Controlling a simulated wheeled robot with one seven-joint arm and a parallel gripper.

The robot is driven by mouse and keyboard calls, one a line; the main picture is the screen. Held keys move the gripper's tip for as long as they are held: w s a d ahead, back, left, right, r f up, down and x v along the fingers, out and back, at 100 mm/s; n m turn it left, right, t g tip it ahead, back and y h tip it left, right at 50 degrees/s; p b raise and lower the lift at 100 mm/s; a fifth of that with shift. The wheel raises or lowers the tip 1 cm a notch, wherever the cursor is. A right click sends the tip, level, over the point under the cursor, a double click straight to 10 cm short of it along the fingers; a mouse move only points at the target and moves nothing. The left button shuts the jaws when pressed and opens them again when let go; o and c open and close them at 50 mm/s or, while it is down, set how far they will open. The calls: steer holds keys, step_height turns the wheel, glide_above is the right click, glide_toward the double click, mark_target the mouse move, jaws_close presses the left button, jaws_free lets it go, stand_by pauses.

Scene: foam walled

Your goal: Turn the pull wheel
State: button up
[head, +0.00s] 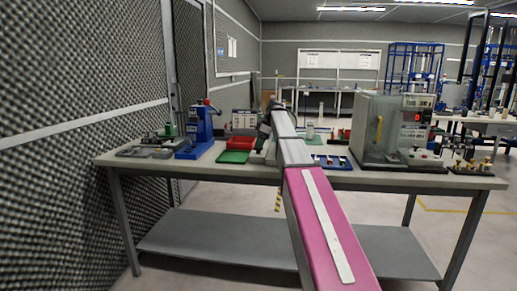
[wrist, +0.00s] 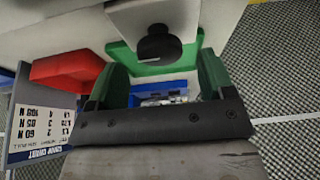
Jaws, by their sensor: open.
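In the wrist view my gripper (wrist: 163,66) is open, its two green fingers apart with nothing held between them. The knob lies between the finger lines and appears apart from both fingers. In the head view my arm reaches over the middle of the workbench (head: 345,174) and hides most of this spot; the green plate (head: 233,157) shows left of it.
A red bin (wrist: 66,70) and an upside-down printed card (wrist: 38,122) are left of my gripper in the wrist view. In the head view a blue press (head: 199,130) stands left, a blue tray (head: 333,162) right of my arm, and a large grey machine (head: 375,130) farther right.

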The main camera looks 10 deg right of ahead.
mark_target(258, 150)
steer(key=shift+x, duration=1.65)
steer(key=c, duration=0.9)
